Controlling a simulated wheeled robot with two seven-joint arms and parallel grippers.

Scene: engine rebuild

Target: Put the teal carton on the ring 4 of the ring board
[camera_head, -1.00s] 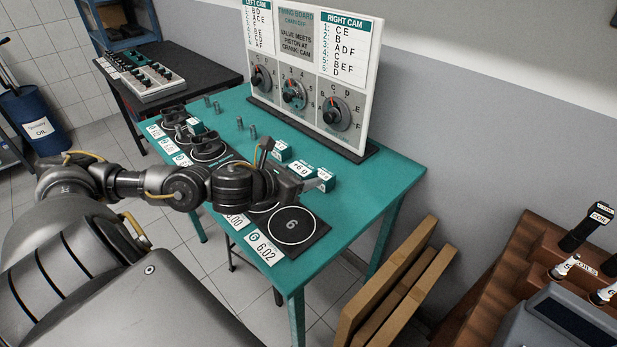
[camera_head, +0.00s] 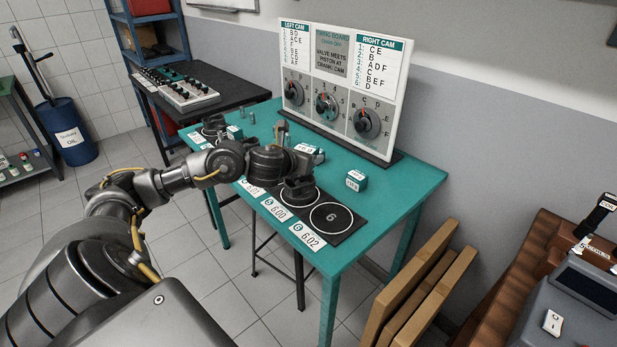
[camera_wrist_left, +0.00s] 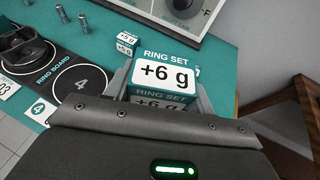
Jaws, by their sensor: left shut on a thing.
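In the left wrist view my left gripper (camera_wrist_left: 163,98) is shut on a teal carton (camera_wrist_left: 168,76) with a white "RING SET +6 g" label, a finger on each side. Ring 4 (camera_wrist_left: 80,83) of the ring board (camera_wrist_left: 55,68) shows there as an empty circle, left of the carton and apart from it. In the head view my left arm covers ring 4 and part of the ring board (camera_head: 352,226), and the grip is hard to make out. My right gripper is not in view.
Ring 6 (camera_head: 331,217) is empty. A dark piston (camera_wrist_left: 24,50) stands on the ring left of ring 4. Another teal carton (camera_head: 356,181) stands right of my gripper. The timing board (camera_head: 345,88) rises along the table's back edge. The teal table's (camera_head: 400,190) right end is clear.

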